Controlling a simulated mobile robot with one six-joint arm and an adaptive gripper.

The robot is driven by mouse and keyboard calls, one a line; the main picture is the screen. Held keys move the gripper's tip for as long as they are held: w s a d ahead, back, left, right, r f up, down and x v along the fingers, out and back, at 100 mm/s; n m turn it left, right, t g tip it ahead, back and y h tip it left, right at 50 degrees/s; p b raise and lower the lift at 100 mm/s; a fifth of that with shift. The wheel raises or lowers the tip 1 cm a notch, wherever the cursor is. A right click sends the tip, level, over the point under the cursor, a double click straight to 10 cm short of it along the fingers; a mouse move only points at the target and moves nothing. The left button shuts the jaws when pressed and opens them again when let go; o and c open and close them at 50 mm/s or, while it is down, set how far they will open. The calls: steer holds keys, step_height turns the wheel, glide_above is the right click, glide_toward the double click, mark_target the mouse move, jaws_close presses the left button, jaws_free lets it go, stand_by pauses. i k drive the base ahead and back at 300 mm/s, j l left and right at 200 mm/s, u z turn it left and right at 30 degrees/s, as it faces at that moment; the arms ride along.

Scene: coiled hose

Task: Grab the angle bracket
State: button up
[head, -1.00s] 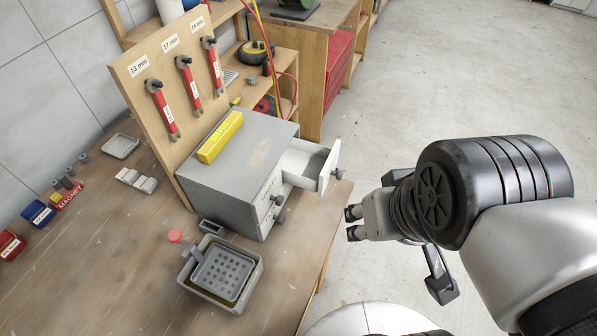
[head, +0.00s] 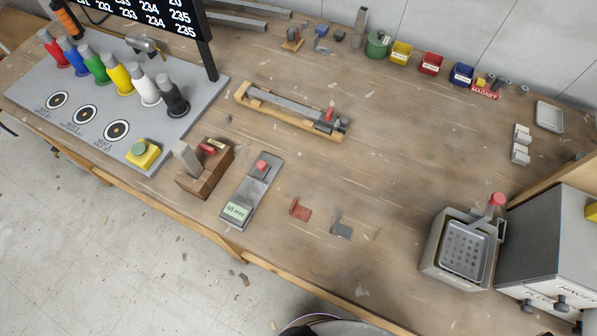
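Two small bent-looking pieces lie near the front middle of the bench, a rust-red one (head: 300,210) and a flat grey one (head: 341,229) to its right. A small blue-grey piece (head: 322,32) lies at the back of the bench. Any of these could be the angle bracket; they are too small to tell which. My gripper is not in view in the head view now.
The wooden bench (head: 390,190) has free room in its middle. A grey bin with a perforated tray (head: 466,250) and a grey drawer cabinet (head: 548,240) stand at the right. A 60 mm gauge (head: 250,190), a wooden block (head: 205,172) and a clamp fixture (head: 292,108) stand left of centre.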

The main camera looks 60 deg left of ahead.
mark_target(345, 233)
steer(key=u, duration=0.45)
steer(key=k+u, duration=0.1)
steer(key=u, duration=0.35)
steer(key=j+u, duration=0.1)
steer(key=u, duration=0.75)
steer(key=z, duration=0.4)
